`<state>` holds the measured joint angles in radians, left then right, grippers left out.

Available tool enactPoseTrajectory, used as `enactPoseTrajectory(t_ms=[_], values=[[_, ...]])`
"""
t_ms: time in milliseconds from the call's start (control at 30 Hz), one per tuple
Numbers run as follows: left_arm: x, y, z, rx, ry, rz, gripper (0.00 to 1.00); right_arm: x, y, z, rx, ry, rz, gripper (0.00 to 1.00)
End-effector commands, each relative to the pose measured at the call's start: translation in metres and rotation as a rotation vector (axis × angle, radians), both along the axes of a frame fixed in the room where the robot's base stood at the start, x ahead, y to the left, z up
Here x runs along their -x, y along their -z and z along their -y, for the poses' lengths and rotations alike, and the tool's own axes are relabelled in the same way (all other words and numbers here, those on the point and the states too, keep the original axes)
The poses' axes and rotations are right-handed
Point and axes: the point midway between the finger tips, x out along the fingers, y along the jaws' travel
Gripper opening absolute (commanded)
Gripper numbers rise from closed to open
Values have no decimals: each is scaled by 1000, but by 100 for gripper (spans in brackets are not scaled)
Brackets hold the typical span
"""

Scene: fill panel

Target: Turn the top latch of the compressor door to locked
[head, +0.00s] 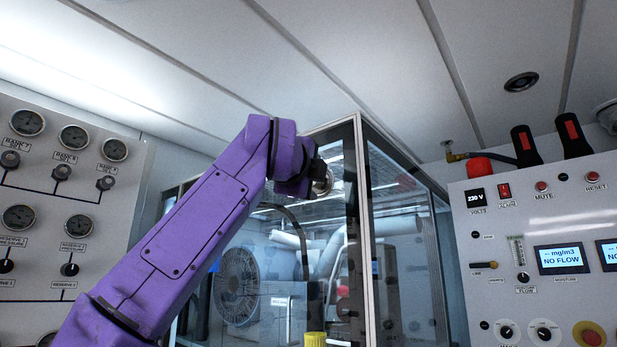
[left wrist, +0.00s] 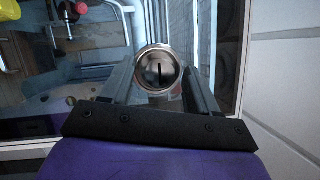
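My left gripper (head: 318,172) is at the upper part of the glass compressor door (head: 270,255), beside its upright frame in the head view. The top latch (left wrist: 158,70) is a round, shiny metal knob with a dark slot that stands upright in the left wrist view. The latch also shows as a small metal part (head: 325,184) at the gripper in the head view. The fingers of my left gripper (left wrist: 158,85) lie on either side of the latch. I cannot tell whether they press on it. My right gripper is not in view.
A gauge panel (head: 110,200) stands at the left. A control panel (head: 540,215) with switches and displays stands at the right. The ceiling (head: 400,60) is close above the cabinet.

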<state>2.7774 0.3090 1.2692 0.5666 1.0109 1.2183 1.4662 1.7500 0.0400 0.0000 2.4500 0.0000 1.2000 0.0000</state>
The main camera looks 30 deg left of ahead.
Motion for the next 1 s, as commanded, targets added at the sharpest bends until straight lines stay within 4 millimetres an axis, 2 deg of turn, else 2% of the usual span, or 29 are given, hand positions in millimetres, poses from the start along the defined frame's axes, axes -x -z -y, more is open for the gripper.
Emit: enactPoseTrajectory(t_ms=[267,367,500,700,833,1000], values=[[3,2,1,-1,-1,0,59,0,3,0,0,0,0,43],[16,6,5,-1,-1,2,59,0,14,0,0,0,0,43],[47,14,17,-2,0,2,59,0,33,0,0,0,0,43],[85,16,30,-1,1,0,59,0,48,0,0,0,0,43],[95,16,33,-2,0,-2,59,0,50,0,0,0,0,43],[97,15,34,-1,0,-3,59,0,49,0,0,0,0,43]])
